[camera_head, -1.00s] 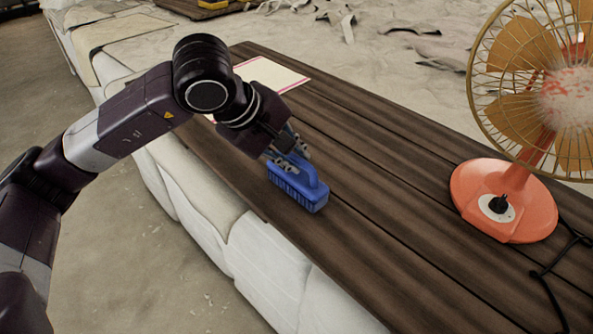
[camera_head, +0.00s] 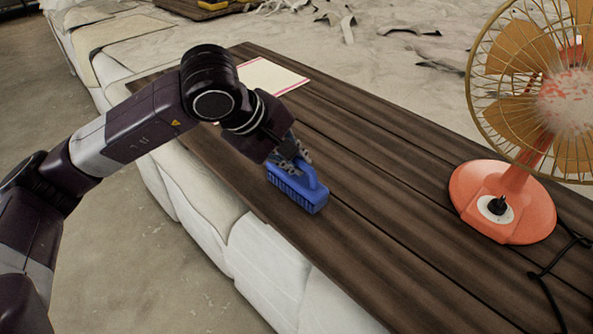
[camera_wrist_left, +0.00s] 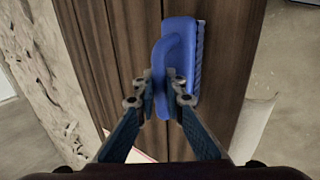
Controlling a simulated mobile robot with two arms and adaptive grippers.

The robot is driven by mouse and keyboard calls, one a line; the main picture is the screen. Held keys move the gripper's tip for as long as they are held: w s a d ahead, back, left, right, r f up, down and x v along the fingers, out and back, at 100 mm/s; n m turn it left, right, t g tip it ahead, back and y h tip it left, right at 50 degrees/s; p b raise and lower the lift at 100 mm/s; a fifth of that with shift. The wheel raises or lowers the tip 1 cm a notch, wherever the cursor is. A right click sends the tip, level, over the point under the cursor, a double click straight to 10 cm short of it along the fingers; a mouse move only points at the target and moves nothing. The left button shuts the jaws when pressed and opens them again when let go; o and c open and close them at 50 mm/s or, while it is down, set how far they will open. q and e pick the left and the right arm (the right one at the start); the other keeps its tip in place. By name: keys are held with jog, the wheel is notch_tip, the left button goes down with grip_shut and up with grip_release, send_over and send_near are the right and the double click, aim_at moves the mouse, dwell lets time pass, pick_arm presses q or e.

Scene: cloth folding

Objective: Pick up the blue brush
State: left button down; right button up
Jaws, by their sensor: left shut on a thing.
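The blue brush (camera_head: 297,187) rests on the dark wooden table top near its front-left edge, bristles down and handle on top. In the left wrist view the brush (camera_wrist_left: 183,38) lies between and beyond the fingers. My left gripper (camera_head: 302,160) reaches down to it from the upper left. In the left wrist view the fingertips of my left gripper (camera_wrist_left: 161,92) are closed on the brush's handle from both sides. I see no gap between the brush and the table. My right gripper is not in view.
An orange fan (camera_head: 504,200) stands on the right of the wooden table (camera_head: 400,240), with a dark cable beside it. A pale sheet with a pink border (camera_head: 272,75) lies at the far end. The planks between brush and fan are clear.

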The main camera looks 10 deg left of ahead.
pick_arm(q)
jog(key=shift+r, duration=0.15)
notch_tip(320, 180, up, 20)
jog(key=b, duration=0.4)
dwell(0.5)
jog(key=shift+s+f, duration=0.1)
jog(key=shift+f, duration=0.1)
